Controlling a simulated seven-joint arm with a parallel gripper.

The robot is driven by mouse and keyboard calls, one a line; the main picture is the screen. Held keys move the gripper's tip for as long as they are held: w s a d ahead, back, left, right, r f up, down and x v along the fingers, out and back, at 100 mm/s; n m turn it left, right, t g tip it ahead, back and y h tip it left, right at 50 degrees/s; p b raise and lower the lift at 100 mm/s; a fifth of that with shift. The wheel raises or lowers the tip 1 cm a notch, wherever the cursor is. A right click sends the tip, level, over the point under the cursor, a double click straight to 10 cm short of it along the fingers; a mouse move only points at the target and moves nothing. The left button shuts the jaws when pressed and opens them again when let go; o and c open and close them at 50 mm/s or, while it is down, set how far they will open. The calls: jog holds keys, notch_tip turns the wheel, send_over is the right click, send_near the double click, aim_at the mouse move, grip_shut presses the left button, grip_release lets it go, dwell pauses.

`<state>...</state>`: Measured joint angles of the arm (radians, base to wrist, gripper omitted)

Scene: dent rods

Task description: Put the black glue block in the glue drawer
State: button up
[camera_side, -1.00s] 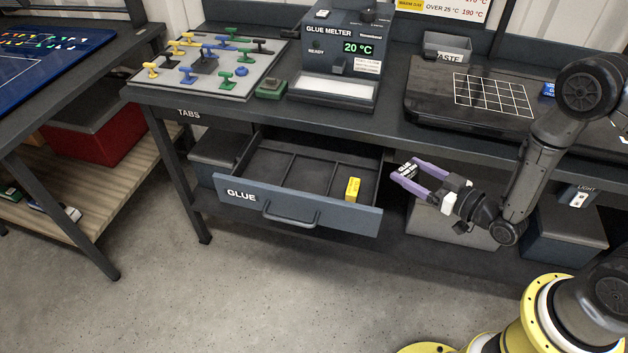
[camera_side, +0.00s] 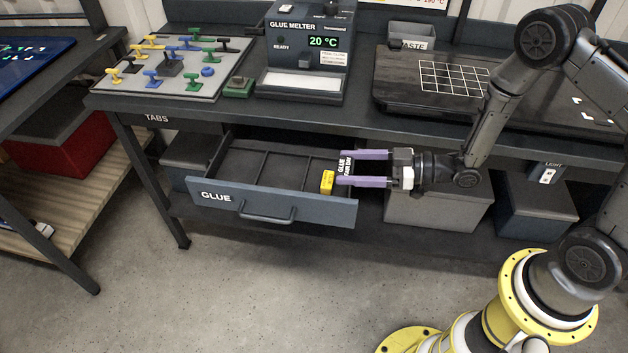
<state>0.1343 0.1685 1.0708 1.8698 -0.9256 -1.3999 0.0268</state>
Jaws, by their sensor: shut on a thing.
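The black glue block (camera_side: 345,166), with white lettering, is held between the purple fingertips of my gripper (camera_side: 347,168). My gripper is shut on it and reaches in from the right, level. The block shows over the right end of the glue drawer (camera_side: 300,212); I cannot tell whether it touches the drawer floor. The drawer is pulled open under the bench, with GLUE on its front and dividers inside. A yellow block (camera_side: 327,182) stands in its right part, just left of the held block.
The bench edge (camera_side: 400,138) runs above and behind the drawer. The glue melter (camera_side: 308,55) and a tray of coloured tabs (camera_side: 165,85) stand on the bench. Grey bins (camera_side: 440,205) sit below at right. The drawer's left and middle compartments look empty.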

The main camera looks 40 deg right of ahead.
jog(key=w+f, duration=0.2)
jog(key=w+a+f, duration=0.1)
jog(key=w+f, duration=0.1)
jog(key=w, duration=0.1)
jog(key=w+a+f, duration=0.1)
jog(key=w+f, duration=0.1)
jog(key=f, duration=0.1)
jog(key=shift+w+a, duration=0.1)
jog(key=shift+w, duration=0.15)
notch_tip(320, 180, down, 3)
jog(key=shift+w, duration=0.15)
jog(key=shift+f, duration=0.2)
jog(key=shift+f, duration=0.25)
jog(key=shift+f, duration=0.55)
jog(key=o, duration=1.2)
jog(key=shift+s+f, duration=0.1)
jog(key=shift+s, duration=0.1)
jog(key=shift+a+r, duration=0.1)
jog(key=shift+r, duration=0.35)
jog(key=v, duration=1.2)
jog(key=shift+w+r, duration=0.15)
jog(key=shift+r, duration=0.2)
